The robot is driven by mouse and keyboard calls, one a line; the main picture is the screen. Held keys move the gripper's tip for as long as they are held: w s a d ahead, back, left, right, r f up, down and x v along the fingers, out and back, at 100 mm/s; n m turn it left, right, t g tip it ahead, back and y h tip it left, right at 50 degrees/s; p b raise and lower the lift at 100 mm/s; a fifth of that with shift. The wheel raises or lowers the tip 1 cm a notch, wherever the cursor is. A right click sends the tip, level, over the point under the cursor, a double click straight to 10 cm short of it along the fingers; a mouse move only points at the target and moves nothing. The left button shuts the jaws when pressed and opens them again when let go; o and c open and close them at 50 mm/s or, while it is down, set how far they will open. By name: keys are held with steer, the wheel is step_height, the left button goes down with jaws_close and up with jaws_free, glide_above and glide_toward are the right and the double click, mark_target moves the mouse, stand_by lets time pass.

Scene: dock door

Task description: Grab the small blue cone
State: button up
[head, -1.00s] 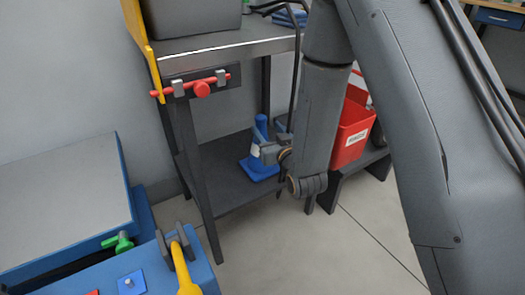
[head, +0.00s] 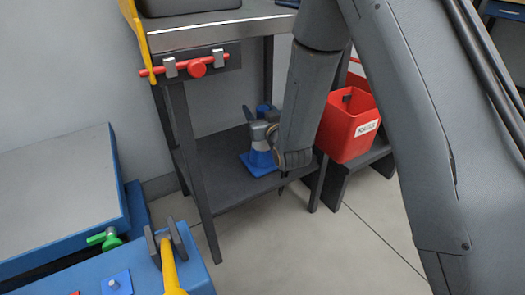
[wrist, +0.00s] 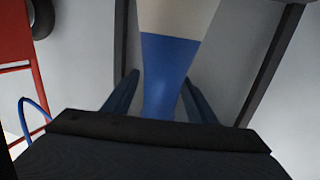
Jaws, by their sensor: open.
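The small blue cone (head: 259,160) stands upright on the lower dark shelf of the bench; its square base and part of its top show past my gripper. My gripper (head: 252,118) is in front of the cone's upper part in the head view and hides some of it. In the wrist view the cone (wrist: 165,62), blue with a pale band, lies between the two spread fingers of my gripper (wrist: 160,80). The fingers are open, with a gap on each side of the cone. The cone's lower end in that view is hidden behind the gripper body.
The dark lower shelf (head: 222,180) has legs and an upper top close around the arm. A red bin (head: 345,135) stands just right on a low dark stand. A blue cart (head: 60,200) with a green knob is at left.

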jaws_close()
stand_by(0.3)
